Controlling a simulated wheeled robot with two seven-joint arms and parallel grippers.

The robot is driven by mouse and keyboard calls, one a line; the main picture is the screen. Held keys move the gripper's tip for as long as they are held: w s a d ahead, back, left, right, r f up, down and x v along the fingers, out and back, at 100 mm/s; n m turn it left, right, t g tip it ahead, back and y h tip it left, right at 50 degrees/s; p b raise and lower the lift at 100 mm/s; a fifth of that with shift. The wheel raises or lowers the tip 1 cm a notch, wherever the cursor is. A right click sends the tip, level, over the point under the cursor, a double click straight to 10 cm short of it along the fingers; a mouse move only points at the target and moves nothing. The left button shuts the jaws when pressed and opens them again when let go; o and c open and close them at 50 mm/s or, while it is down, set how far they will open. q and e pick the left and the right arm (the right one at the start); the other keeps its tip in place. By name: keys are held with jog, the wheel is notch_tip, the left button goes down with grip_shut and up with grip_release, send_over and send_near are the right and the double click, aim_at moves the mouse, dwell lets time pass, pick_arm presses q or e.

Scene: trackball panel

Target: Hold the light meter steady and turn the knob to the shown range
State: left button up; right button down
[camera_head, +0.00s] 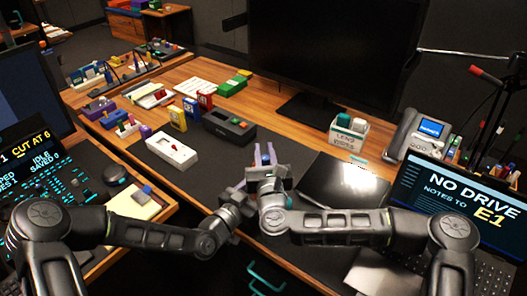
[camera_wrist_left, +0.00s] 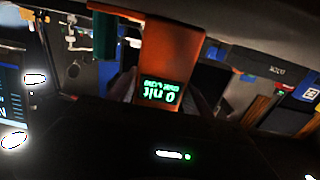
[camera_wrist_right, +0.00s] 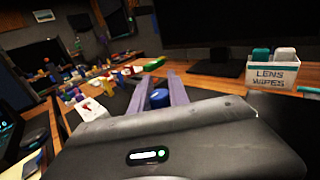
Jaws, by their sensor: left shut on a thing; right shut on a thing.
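The light meter (camera_wrist_left: 172,55) is an orange-red body in the left wrist view. Its green display (camera_wrist_left: 160,93) appears upside down and reads "0 nit", with a smaller line I cannot read. My left gripper (camera_wrist_left: 163,108) is shut on the meter; its dark fingers lie on either side of the display. A blue knob (camera_wrist_right: 159,97) shows in the right wrist view between the purple fingers of my right gripper (camera_wrist_right: 160,92), which is shut on it. In the head view both hands meet above the desk, and my right gripper (camera_head: 264,155) largely hides the meter and left fingers.
Behind the hands stand a white box (camera_head: 171,152), a dark box (camera_head: 229,127) and small coloured devices (camera_head: 190,108). A lens wipes box (camera_head: 347,134) and monitor are farther back. A laptop (camera_head: 465,200) at right reads "NO DRIVE NOTES TO E1".

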jog(key=shift+r, duration=0.1)
jog(key=c, duration=1.2)
grip_release()
jog(key=shift+c, duration=0.2)
notch_tip(320, 180, up, 10)
jog(key=shift+s, duration=0.1)
jog(key=s+d+r, duration=0.1)
jog(key=s+r, duration=0.2)
jog(key=s, duration=0.4)
jog(key=shift+s, duration=0.4)
jog(key=shift+c, duration=0.3)
